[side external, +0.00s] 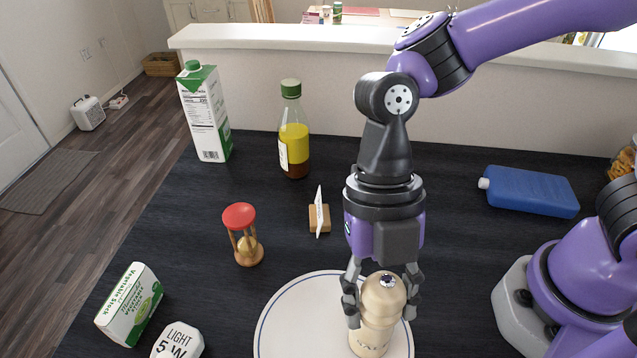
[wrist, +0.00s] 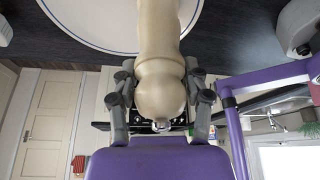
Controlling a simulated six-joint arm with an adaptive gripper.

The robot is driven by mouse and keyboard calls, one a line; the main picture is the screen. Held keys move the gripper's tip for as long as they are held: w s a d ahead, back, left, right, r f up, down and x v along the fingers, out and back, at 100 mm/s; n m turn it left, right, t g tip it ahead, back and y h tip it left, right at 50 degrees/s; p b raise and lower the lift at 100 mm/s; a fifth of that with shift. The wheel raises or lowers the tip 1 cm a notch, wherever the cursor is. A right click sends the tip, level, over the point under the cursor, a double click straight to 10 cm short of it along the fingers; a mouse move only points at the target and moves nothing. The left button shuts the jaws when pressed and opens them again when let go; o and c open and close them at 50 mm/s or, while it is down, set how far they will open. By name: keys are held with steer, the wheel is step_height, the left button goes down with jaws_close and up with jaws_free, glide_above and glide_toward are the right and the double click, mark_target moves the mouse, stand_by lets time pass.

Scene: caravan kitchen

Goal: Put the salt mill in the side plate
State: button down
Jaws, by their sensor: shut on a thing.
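The cream salt mill (side external: 374,322) is upright with a small metal knob on top. My gripper (side external: 381,300) is shut on its upper part, one finger on each side. The mill stands over the right part of the white side plate (side external: 290,318), which has a thin dark ring near its rim. I cannot tell whether the mill's base touches the plate. In the wrist view the mill (wrist: 160,60) lies between my gripper's fingers (wrist: 160,95), and the plate (wrist: 105,28) shows behind it.
An hourglass (side external: 243,235) with a red top and a wooden card holder (side external: 319,217) stand behind the plate. A carton (side external: 205,112) and an oil bottle (side external: 293,135) stand farther back. A stock box (side external: 129,304) is at the left, a blue flask (side external: 529,191) at the right.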

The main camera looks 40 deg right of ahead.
steer(key=shift+f, duration=0.15)
steer(key=shift+c, duration=1.3)
jaws_free()
